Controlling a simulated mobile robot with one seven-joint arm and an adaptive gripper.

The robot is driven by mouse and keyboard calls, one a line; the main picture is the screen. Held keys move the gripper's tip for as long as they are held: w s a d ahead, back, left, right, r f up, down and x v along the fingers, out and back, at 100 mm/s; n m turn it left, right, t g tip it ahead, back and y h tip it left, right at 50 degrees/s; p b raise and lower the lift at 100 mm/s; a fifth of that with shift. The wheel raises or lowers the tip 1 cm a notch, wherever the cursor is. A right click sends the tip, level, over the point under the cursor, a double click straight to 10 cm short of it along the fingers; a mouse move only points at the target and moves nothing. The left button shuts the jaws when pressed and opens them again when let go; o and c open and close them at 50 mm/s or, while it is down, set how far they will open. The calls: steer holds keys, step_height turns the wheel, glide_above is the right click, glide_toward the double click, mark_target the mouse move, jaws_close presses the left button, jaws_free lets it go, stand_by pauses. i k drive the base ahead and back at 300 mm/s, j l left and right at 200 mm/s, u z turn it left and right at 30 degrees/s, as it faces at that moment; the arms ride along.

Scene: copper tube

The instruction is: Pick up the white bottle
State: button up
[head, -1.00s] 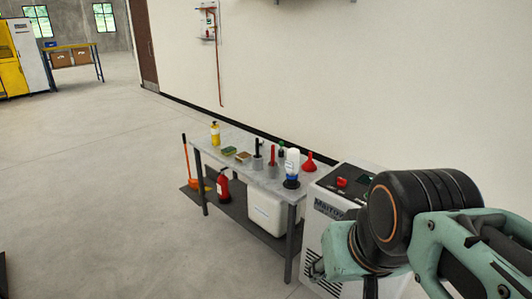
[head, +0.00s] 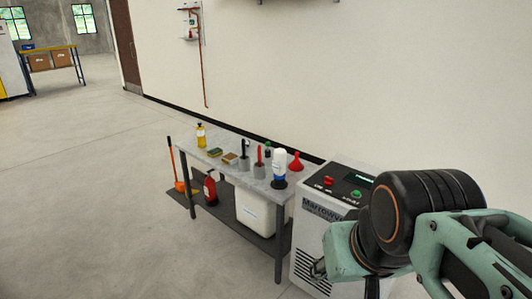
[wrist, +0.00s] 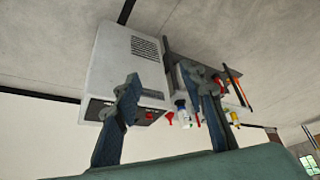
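The white bottle (head: 280,160) has a blue lower part and stands upright on a dark round base at the near right end of the grey table (head: 223,157). In the wrist view, which is upside down, the white bottle (wrist: 182,114) shows small between my fingers, partly beside the right finger. My gripper (wrist: 165,84) is open and empty, its two fingers well apart. It is some way off from the bottle, and in the head view my arm fills the lower right.
A white machine (head: 335,215) with red and green buttons stands right of the table. A red funnel (head: 296,162), brushes in holders (head: 259,165), sponges (head: 222,155) and a yellow bottle (head: 201,135) share the tabletop. Open floor (head: 90,200) lies to the left.

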mark_target(279, 162)
steer(key=i+z, duration=0.15)
steer(key=z, duration=0.7)
steer(key=i+j+z, duration=0.3)
steer(key=j+z, duration=0.3)
steer(key=i+j+z, duration=0.15)
steer(key=j, duration=0.25)
steer(key=i+j+z, duration=0.15)
steer(key=j, duration=0.25)
steer(key=i+j, duration=0.15)
steer(key=j, duration=0.35)
steer(key=i+j+z, duration=0.1)
steer(key=j, duration=0.4)
steer(key=i+j, duration=0.1)
steer(key=j, duration=0.4)
steer(key=i+z, duration=0.05)
